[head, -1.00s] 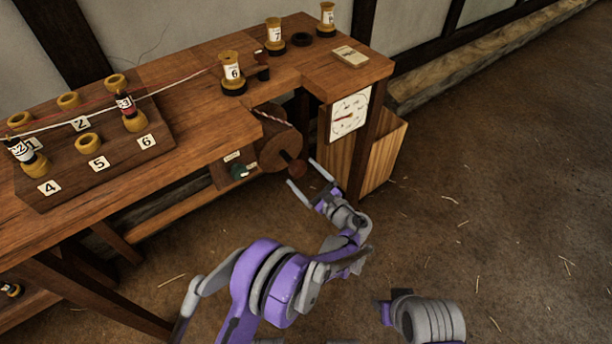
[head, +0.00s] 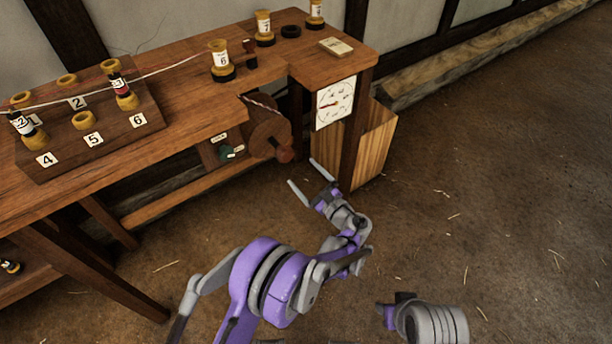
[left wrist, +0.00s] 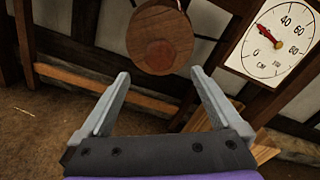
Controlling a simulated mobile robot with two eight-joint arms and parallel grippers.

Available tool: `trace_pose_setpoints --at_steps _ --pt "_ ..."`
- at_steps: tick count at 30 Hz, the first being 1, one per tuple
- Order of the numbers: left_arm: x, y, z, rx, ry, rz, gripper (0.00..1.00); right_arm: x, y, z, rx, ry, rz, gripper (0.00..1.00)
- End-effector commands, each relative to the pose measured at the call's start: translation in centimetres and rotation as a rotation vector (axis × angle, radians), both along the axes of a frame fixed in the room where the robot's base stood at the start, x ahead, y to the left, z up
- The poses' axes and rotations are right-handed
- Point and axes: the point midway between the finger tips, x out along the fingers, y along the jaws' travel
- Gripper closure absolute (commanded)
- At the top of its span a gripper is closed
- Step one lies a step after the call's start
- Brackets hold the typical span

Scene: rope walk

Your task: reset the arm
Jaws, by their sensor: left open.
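My left gripper (head: 311,181) is open and empty, in front of the bench and below its edge. Its two grey fingers also show spread apart in the left wrist view (left wrist: 160,105). A wooden reel (head: 268,132) with a round knob (head: 286,155) hangs under the bench top, just beyond the fingertips and apart from them. In the left wrist view the reel (left wrist: 143,38) is ahead, above the gap between the fingers. Part of my other arm shows at the bottom right of the head view, but its gripper is out of view.
The bench (head: 190,110) carries a numbered spool board (head: 65,160), bobbins such as number 6 (head: 221,62), and a string. A dial (head: 335,103) is on the bench's right end, with a wooden bin (head: 375,150) beside it. The floor (head: 480,190) at right is clear.

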Motion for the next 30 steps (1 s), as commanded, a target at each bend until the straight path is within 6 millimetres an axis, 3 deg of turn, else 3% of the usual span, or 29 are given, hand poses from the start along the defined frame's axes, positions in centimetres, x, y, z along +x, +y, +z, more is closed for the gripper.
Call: trace_pose_setpoints --at_steps 11,14,17,23,30 --pt "0.0 0.3 0.1 -0.011 0.003 0.004 0.01 0.0 0.0 0.0 0.0 0.0 0.0 0.59" --pt "-0.2 1.9 0.8 -0.069 0.014 0.025 0.01 0.0 0.0 0.0 0.0 0.0 0.0 0.59" --pt "-0.9 5.1 1.9 -0.199 0.033 0.073 0.01 0.0 0.0 0.0 0.0 0.0 0.0 0.59" --pt "-5.3 12.4 4.0 -0.57 0.053 0.228 0.01 0.0 0.0 0.0 0.0 0.0 0.0 0.59" --pt "-14.1 18.0 5.3 -1.02 0.014 0.461 0.01 0.0 0.0 0.0 0.0 0.0 0.0 0.59"
